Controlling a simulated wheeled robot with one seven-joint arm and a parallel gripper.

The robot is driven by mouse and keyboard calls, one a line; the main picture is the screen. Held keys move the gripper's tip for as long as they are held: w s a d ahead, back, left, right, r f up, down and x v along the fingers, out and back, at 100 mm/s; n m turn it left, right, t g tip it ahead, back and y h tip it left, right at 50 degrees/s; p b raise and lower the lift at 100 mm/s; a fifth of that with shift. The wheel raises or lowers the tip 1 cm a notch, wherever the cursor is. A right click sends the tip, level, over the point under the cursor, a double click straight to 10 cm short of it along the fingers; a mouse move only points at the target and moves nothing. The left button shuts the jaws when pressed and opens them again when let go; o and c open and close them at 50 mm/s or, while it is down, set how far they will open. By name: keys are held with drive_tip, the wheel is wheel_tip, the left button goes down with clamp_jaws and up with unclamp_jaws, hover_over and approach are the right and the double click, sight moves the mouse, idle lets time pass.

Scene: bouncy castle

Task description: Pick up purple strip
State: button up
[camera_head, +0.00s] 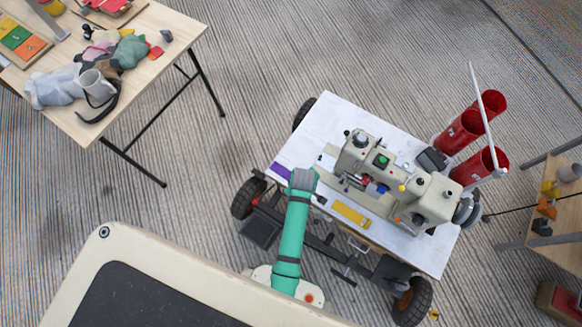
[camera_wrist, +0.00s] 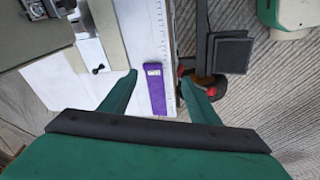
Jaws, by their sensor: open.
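The purple strip (camera_head: 281,170) lies on the white top of a wheeled cart, near its left edge, in the head view. In the wrist view the purple strip (camera_wrist: 155,92) has a small pale label and lies along the edge of the top. My gripper (camera_wrist: 159,79) is open and empty, with one green finger on each side of the strip in that view. I cannot tell how high the fingers are above it. In the head view my green arm reaches over the cart, and the gripper (camera_head: 302,180) shows just right of the strip.
A beige sewing machine (camera_head: 384,168) stands on the cart top (camera_head: 328,117). A yellow piece (camera_head: 350,214) lies in front of it. Red cylinders (camera_head: 463,130) stand at the right. A wooden table (camera_head: 165,20) with clutter is at upper left. Carpet lies free between them.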

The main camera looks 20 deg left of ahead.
drive_tip(key=w+r+n+g, duration=0.2)
drive_tip(key=w+n, duration=0.1)
drive_tip(key=w, duration=0.1)
drive_tip(key=shift+h, duration=0.4)
drive_tip(key=f, duration=0.4)
drive_tip(key=shift+a+f, duration=0.25)
drive_tip(key=shift+a, duration=0.15)
drive_tip(key=shift+d+f, duration=0.2)
drive_tip(key=shift+f, duration=1.2)
drive_tip(key=shift+d+f, duration=0.15)
drive_tip(key=shift+f, duration=1.25)
drive_tip(key=shift+w, duration=0.1)
drive_tip(key=c, duration=1.1)
